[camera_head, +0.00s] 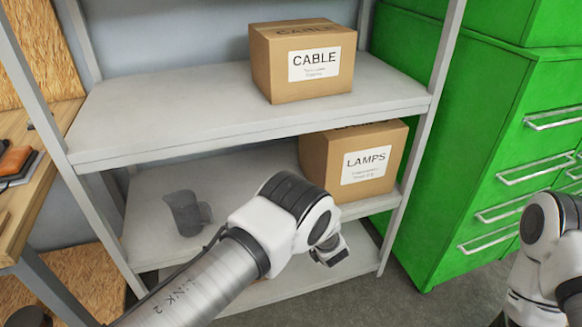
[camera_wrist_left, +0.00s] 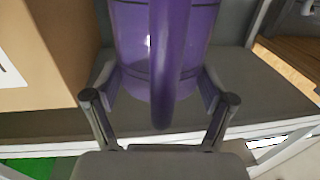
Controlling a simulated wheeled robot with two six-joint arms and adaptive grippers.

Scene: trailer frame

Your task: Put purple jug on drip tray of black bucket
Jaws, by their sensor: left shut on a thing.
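The purple jug (camera_wrist_left: 190,40) fills the upper middle of the left wrist view, its handle (camera_wrist_left: 167,60) facing the camera. My left gripper (camera_wrist_left: 160,88) has one finger on each side of the handle and lower body and is shut on the jug. I cannot tell whether the jug's base touches the grey shelf. In the head view my left forearm and wrist hide the jug.
A dark grey jug (camera_head: 187,213) stands on the lower shelf (camera_head: 150,245), left of my left wrist. The LAMPS box (camera_head: 354,165) is on that shelf at right, the CABLE box (camera_head: 302,62) above. Green drawers (camera_head: 480,130) stand right, a wooden bench (camera_head: 30,190) left.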

